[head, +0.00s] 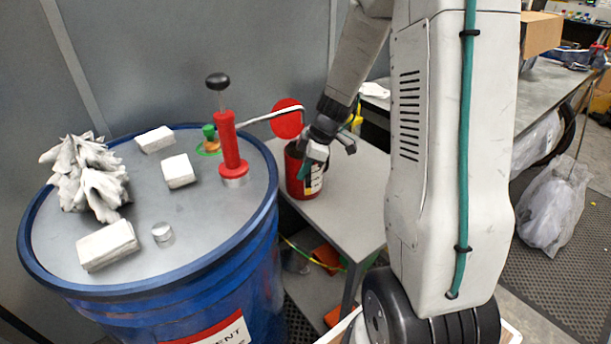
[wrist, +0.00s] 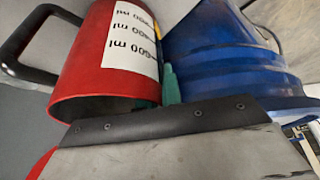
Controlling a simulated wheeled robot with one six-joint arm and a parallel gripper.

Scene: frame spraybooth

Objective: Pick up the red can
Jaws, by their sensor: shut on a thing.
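The red can (head: 293,176) is at the left end of the grey side table, upright, with a white label on its side. Its base looks at the tabletop; I cannot tell whether it touches. My gripper (head: 309,160) is at the can's upper part, shut on it, with a teal finger pad against its side. In the wrist view the can (wrist: 88,70) fills the upper left, with its black handle at the left and volume marks on the label. The teal pad (wrist: 171,86) shows along the can's right side. The other finger's contact is hidden.
A blue drum (head: 262,250) stands to the left, bearing a red hand pump (head: 228,145), white blocks (head: 177,170) and a crumpled rag (head: 88,172). A bent spout and a red disc (head: 287,118) are behind the can. The side table (head: 345,205) is clear right of the can.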

